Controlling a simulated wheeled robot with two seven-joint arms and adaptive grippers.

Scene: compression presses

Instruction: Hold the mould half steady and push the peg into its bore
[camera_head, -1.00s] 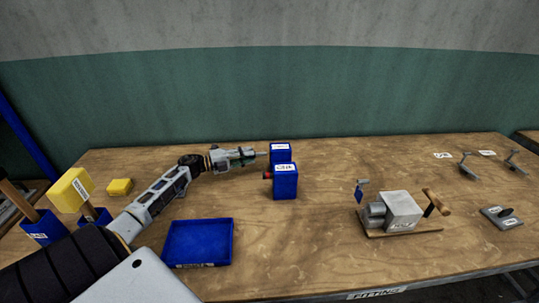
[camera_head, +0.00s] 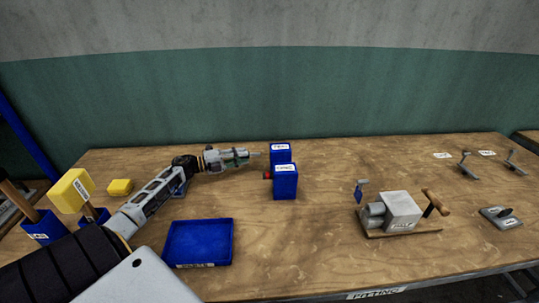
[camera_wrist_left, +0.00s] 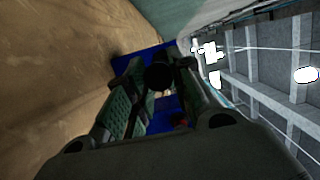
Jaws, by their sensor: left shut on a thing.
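My left gripper (camera_head: 243,155) is shut on a thin grey peg (camera_head: 257,153) that points right from its fingertips toward the rear blue block. Two upright blue blocks with white labels stand close together: the rear block (camera_head: 281,157) and the front block (camera_head: 286,186). I cannot tell which one is the mould half, and no bore shows. In the left wrist view a dark round end (camera_wrist_left: 158,77) lies between the green-padded fingers, with blue (camera_wrist_left: 145,55) behind them. My right gripper is out of view.
A small red piece (camera_head: 267,176) is at the front block's left side. A blue tray (camera_head: 198,242) lies in front of my left arm. A yellow block (camera_head: 120,187) is at left. A grey press (camera_head: 402,211) stands at right. The table between blocks and press is clear.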

